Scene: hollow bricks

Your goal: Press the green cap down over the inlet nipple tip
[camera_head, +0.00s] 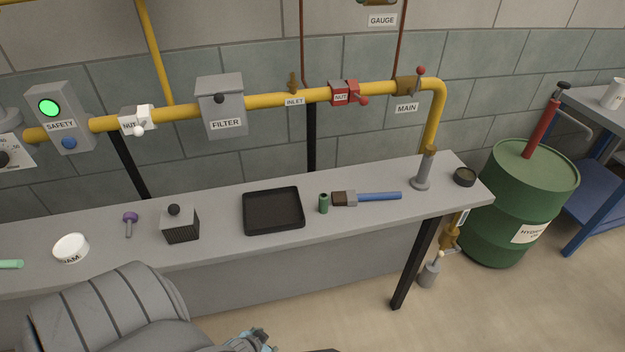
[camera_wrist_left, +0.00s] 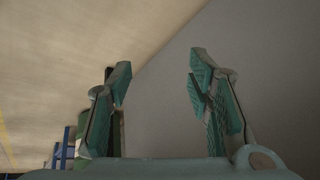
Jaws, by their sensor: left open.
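The small green cap (camera_head: 323,204) stands upright on the grey bench, between the black tray and a blue-handled brush. The brass inlet nipple (camera_head: 293,83) rises from the yellow pipe above the "INLET" label, and its tip looks bare. My left gripper (camera_head: 250,343) is at the bottom edge of the head view, in front of the bench and well apart from the cap. In the left wrist view its two teal fingers (camera_wrist_left: 160,78) are spread with nothing between them. My right gripper is not in view.
The black tray (camera_head: 273,228) lies left of the cap and the brush (camera_head: 370,197) right of it. A dark box with a knob (camera_head: 181,230) stands further left. The yellow pipe (camera_head: 265,101) runs along the wall behind the bench. A green drum (camera_head: 510,230) stands right.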

